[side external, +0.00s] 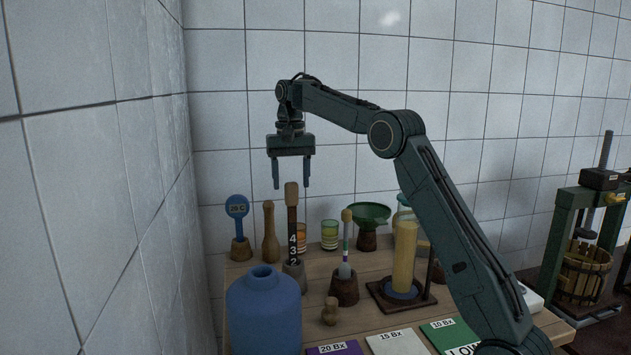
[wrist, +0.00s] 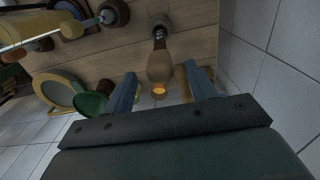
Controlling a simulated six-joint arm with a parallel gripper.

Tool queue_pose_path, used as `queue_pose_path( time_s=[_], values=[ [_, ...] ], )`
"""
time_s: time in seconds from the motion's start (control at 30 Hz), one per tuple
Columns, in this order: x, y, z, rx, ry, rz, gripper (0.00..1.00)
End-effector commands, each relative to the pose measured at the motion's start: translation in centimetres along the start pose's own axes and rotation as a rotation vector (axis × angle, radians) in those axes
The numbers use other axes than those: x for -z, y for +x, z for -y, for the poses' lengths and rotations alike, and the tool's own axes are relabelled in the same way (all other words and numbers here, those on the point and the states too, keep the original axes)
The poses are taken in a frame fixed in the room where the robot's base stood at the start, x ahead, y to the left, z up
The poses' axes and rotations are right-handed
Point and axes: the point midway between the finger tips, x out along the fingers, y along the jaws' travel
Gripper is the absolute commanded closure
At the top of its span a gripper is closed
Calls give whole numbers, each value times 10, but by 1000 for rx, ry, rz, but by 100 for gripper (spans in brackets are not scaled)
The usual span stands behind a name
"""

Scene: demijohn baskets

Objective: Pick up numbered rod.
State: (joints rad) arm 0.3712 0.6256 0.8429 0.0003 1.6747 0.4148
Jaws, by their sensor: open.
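The numbered rod (side external: 292,243) is a dark upright rod with white numerals and a pale wooden handle. It stands in a grey holder (side external: 294,275) near the left of the wooden table. My gripper (side external: 291,187) is open, pointing down, with its fingertips about level with the handle's top in the side view. In the wrist view the rod's wooden handle (wrist: 160,66) shows between my two open fingers, apart from both.
A wooden pestle (side external: 270,232) and a blue round-headed gauge (side external: 237,207) stand left of the rod. A striped glass (side external: 330,235), a short multicoloured rod (side external: 346,245) and a green funnel (side external: 367,213) are to its right. A big blue jug (side external: 263,312) stands in front.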

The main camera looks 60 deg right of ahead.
Motion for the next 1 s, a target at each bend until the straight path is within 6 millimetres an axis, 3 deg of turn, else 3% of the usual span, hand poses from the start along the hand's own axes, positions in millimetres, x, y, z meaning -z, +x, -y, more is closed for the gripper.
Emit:
queue_pose_path(
  time_s=[0.57,1.0],
  values=[
    [0,15,0,0,-1,0,44],
    [0,59,0,0,-1,1,44]
  ],
)
